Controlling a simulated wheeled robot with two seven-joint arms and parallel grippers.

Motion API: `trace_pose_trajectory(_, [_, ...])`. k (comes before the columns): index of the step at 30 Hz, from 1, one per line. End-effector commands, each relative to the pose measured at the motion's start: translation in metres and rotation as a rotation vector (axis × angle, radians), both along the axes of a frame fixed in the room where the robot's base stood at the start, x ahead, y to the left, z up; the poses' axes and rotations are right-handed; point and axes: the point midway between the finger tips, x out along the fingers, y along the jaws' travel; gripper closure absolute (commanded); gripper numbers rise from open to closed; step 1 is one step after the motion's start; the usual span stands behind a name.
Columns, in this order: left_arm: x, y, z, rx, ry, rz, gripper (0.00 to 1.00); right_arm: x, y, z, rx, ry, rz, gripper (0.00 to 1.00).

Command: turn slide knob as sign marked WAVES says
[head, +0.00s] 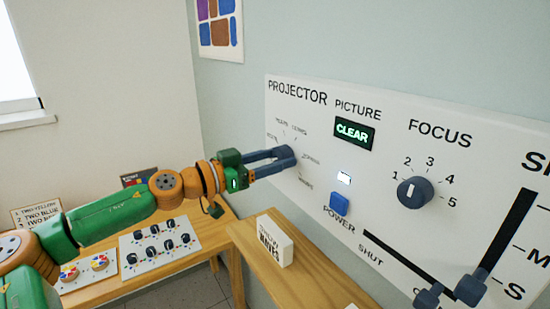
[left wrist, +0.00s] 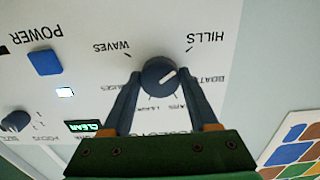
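The slide knob (left wrist: 160,77) is a dark round dial with a white pointer mark, on the white panel. In the left wrist view, upside down, its mark points right and slightly up, between HILLS and BOATS; WAVES is at upper left. My left gripper (head: 286,157) reaches the panel from the left and hides the knob in the head view. In the left wrist view the fingers (left wrist: 160,84) lie against both sides of the knob. A white sign block (head: 274,243) reading WAVES stands on the wooden table (head: 305,284). My right gripper is not in view.
The panel has a green CLEAR display (head: 353,132), a blue POWER button (head: 339,204), a FOCUS knob (head: 415,191) and sliders at lower right. A board of small dark knobs (head: 160,246) lies on another table at lower left.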

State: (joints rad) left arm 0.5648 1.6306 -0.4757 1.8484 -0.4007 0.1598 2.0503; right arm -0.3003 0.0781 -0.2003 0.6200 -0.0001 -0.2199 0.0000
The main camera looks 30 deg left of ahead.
Motion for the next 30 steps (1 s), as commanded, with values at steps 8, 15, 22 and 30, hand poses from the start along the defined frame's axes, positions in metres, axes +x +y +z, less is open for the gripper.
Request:
trace_pose_trajectory(8, [0.0, 0.0003, 0.001, 0.014, -0.008, 0.001, 0.96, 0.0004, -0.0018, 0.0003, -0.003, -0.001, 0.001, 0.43])
trace_pose_trajectory(15, [0.0001, 0.0004, 0.0013, 0.116, -0.05, 0.002, 0.96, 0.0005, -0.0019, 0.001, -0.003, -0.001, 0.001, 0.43])
trace_pose_trajectory(22, [0.0001, 0.0005, 0.0016, 0.298, -0.125, 0.002, 0.96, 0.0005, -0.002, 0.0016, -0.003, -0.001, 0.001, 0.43])
trace_pose_trajectory(30, [0.0001, 0.0006, 0.0017, 0.535, -0.224, 0.003, 0.96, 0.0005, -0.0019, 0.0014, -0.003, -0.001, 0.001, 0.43])
